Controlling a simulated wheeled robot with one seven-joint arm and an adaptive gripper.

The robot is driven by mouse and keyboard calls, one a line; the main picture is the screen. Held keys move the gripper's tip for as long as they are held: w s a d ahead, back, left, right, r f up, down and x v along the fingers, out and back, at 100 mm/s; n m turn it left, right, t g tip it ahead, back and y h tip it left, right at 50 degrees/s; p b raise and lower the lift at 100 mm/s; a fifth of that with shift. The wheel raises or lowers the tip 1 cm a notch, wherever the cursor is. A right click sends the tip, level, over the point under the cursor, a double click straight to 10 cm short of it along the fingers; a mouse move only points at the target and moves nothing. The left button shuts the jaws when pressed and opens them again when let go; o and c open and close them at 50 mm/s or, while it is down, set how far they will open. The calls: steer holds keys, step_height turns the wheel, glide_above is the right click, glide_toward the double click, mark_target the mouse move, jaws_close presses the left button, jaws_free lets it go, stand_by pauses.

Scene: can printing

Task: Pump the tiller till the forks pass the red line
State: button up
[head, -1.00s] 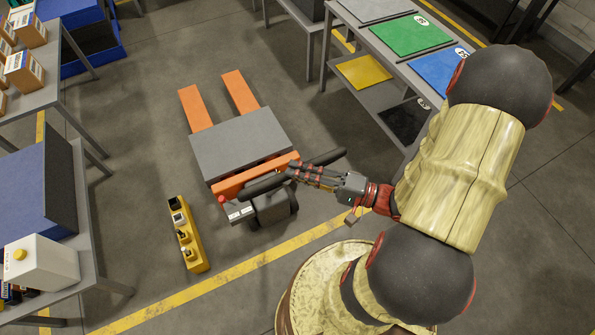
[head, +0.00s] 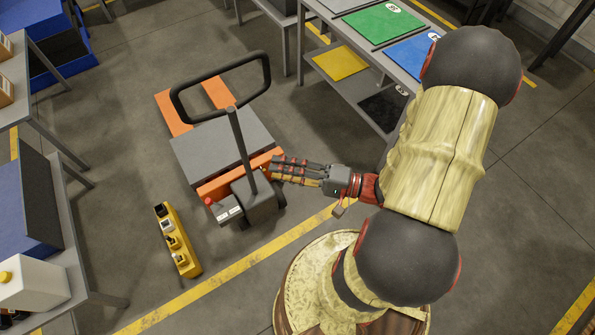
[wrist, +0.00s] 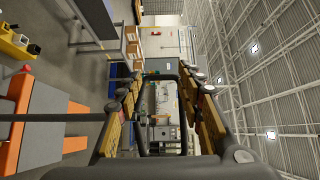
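The orange pallet truck has two forks (head: 217,92), partly covered by a grey slab (head: 222,145). Its black tiller (head: 241,150) stands nearly upright, with a loop handle (head: 178,98) at the top. My gripper (head: 274,170) is beside the tiller's lower shaft in the head view, apart from the loop. In the wrist view my gripper (wrist: 162,95) has its fingers spread, with the loop handle (wrist: 142,135) showing between and beyond them; nothing is held. An orange fork also shows there (wrist: 76,126). I cannot make out a red line.
A yellow box with fittings (head: 178,240) stands on the floor left of the truck. A bench with coloured panels (head: 376,25) is at the upper right. Tables (head: 75,290) line the left side. A yellow floor stripe (head: 240,263) crosses in front of the truck.

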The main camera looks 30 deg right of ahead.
steer(key=v, duration=1.1)
steer(key=shift+s+d, duration=0.25)
steer(key=shift+s, duration=0.05)
steer(key=s+a+n+g+h+b, duration=0.15)
steer(key=a+n+g, duration=0.4)
steer(key=g, duration=0.55)
steer(key=w+a+r+n+t+h+b, duration=0.1)
steer(key=w+r+t+h, duration=0.1)
steer(key=r+h, duration=0.3)
steer(key=w+a+r+n+t+h+b, duration=0.1)
steer(key=w+a+r+n+h+b, duration=0.1)
steer(key=r+h, duration=0.4)
steer(key=shift+w+a+r+t, duration=0.2)
steer(key=shift+w+r+t, duration=0.15)
steer(key=shift+r, duration=0.35)
